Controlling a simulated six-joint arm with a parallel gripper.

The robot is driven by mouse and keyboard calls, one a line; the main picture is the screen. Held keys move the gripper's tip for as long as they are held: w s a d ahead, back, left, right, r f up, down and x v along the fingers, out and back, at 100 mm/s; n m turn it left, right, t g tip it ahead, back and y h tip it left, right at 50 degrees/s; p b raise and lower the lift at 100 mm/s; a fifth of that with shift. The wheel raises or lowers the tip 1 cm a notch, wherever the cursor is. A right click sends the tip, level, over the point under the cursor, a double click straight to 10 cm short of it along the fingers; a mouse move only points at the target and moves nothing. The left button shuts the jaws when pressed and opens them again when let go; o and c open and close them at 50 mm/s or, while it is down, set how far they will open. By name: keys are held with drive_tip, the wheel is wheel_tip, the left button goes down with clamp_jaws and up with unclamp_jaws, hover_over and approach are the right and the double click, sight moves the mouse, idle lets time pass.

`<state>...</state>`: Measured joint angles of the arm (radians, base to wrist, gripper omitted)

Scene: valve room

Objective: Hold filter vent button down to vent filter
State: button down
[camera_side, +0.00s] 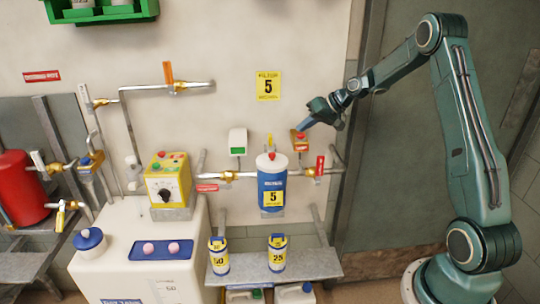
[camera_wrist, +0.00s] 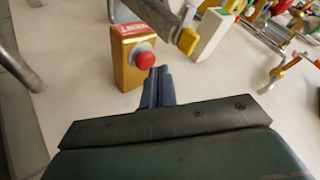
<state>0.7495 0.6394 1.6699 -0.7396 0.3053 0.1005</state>
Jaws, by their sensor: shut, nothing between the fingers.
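A yellow box with a red label and a round red button (camera_wrist: 145,61) on its front is on the wall. In the side view the box (camera_side: 299,145) is just right of the white and blue filter canister (camera_side: 271,188), which bears a yellow "5" label. My gripper (camera_side: 302,126) is shut and empty, its fingers pointing down left just above the box. In the wrist view the fingertips (camera_wrist: 159,71) appear close beside the red button's lower right; I cannot tell whether they touch. The button does not look clearly pressed.
A pipe with a red-handled valve (camera_side: 320,166) runs below the yellow box. A shelf with two yellow-labelled bottles (camera_side: 277,255) is below. The wall above the box is clear.

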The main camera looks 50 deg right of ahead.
drive_tip(key=shift+f, duration=0.6)
idle(0.7)
drive_tip(key=shift+r, duration=0.15)
idle(2.2)
drive_tip(key=shift+r, duration=0.85)
drive_tip(key=shift+r, duration=0.15)
drive_tip(key=shift+r, duration=2.4)
